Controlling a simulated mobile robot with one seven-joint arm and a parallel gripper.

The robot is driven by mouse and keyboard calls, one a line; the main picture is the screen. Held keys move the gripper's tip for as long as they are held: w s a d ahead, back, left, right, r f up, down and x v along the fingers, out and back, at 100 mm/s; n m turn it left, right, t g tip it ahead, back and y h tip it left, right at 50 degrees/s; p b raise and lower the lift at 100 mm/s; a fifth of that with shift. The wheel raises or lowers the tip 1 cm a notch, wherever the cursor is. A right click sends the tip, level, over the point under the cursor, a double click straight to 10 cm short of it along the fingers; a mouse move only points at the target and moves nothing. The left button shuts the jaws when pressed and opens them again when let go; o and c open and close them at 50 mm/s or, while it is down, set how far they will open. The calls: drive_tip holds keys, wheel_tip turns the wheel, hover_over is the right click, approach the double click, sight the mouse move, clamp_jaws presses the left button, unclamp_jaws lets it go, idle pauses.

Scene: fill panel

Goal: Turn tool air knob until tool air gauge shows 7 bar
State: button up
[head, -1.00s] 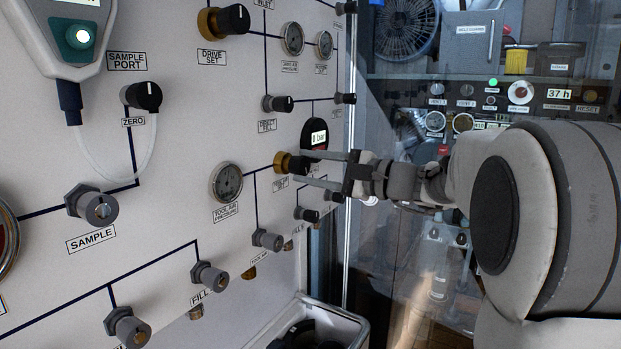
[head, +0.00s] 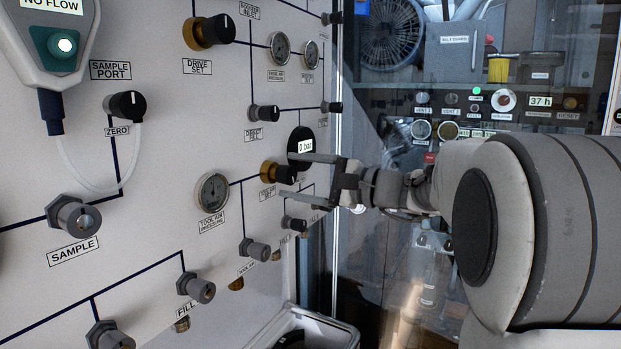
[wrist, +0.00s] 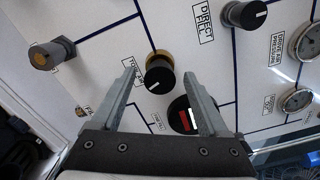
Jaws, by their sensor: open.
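A black knob with a brass collar (head: 270,171) sits on the white panel, right of the round tool air pressure gauge (head: 212,192). The gauge's needle is too small to read. My gripper (head: 288,175) is open and empty at this knob, one finger above and one below it. In the wrist view the knob (wrist: 159,77) lies between and slightly beyond the fingertips (wrist: 162,72). I cannot tell whether either finger touches it. The gauge is outside the wrist view.
The direct fill knob (head: 263,113) is above, and a small valve (head: 293,223) is below. An open bin (head: 325,325) stands underneath.

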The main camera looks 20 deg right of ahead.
drive_tip(key=p+v, duration=0.2)
drive_tip(key=v, duration=1.5)
drive_tip(key=shift+s+d+r, duration=0.1)
drive_tip(key=shift+d+r, duration=0.05)
idle(1.7)
